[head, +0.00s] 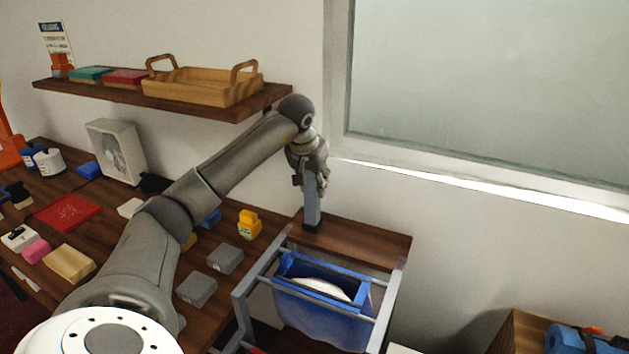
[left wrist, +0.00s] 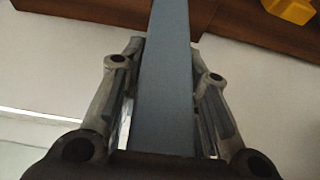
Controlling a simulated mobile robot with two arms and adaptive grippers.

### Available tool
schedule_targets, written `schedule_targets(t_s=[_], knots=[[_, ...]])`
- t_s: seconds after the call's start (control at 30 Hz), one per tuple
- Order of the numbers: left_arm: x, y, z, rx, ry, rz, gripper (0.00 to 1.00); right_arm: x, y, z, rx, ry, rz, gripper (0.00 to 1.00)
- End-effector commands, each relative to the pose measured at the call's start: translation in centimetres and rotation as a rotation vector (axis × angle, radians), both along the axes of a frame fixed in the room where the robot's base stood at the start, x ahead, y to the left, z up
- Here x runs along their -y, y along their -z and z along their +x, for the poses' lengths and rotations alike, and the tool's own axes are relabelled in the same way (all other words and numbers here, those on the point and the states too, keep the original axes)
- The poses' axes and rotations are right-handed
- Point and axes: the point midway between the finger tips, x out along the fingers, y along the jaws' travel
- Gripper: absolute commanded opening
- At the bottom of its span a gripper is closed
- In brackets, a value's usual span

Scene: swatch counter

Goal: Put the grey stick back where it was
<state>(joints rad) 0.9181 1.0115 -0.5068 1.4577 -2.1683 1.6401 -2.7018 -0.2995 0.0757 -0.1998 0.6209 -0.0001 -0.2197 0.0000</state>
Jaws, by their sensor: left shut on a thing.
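The grey stick (head: 311,208) is upright in the head view, at the right end of the wooden counter. My left gripper (head: 312,184) is shut on its upper part. The stick's lower end meets a small dark base or holder (head: 311,227); I cannot tell whether it stands in it or just touches it. In the left wrist view the stick (left wrist: 165,75) runs between the two fingers of my left gripper (left wrist: 165,85), with its far end out of the picture. My right gripper is not in view.
A metal frame with a blue bag (head: 325,310) stands in front of the counter end. A yellow item (head: 248,224) and grey blocks (head: 225,259) lie left of the stick. A wall shelf (head: 160,99) with a wooden tray (head: 202,86) hangs behind my arm. A window is at right.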

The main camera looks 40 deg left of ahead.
Motion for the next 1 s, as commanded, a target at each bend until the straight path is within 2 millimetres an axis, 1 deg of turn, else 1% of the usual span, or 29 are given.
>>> schedule_targets(t_s=[0.1, 0.33, 0.47, 0.5, 0.63, 0.67, 0.93, 1.0], knots=[[0.04, 0.41, 0.01, 0.002, 0.001, -0.001, 0.11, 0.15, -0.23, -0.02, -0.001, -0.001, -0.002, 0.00], [0.04, 0.44, 0.02, 0.003, 0.001, -0.001, 0.11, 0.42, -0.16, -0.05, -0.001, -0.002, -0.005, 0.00], [0.02, 0.78, 0.00, 0.002, 0.000, 0.000, 0.11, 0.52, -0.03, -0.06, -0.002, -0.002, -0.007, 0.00], [0.03, 0.79, 0.00, 0.002, 0.000, 0.000, 0.32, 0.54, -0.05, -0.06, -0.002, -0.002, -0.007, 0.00], [0.04, 0.77, -0.01, 0.001, 0.000, -0.001, 0.49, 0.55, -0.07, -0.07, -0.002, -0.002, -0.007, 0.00], [0.04, 0.77, 0.00, 0.001, 0.000, -0.001, 0.51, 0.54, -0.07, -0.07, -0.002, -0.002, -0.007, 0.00], [0.05, 0.75, 0.01, 0.001, 0.000, -0.001, 0.51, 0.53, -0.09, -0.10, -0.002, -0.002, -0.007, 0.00], [0.06, 0.48, 0.02, 0.002, 0.001, -0.001, 0.51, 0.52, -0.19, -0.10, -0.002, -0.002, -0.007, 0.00]])
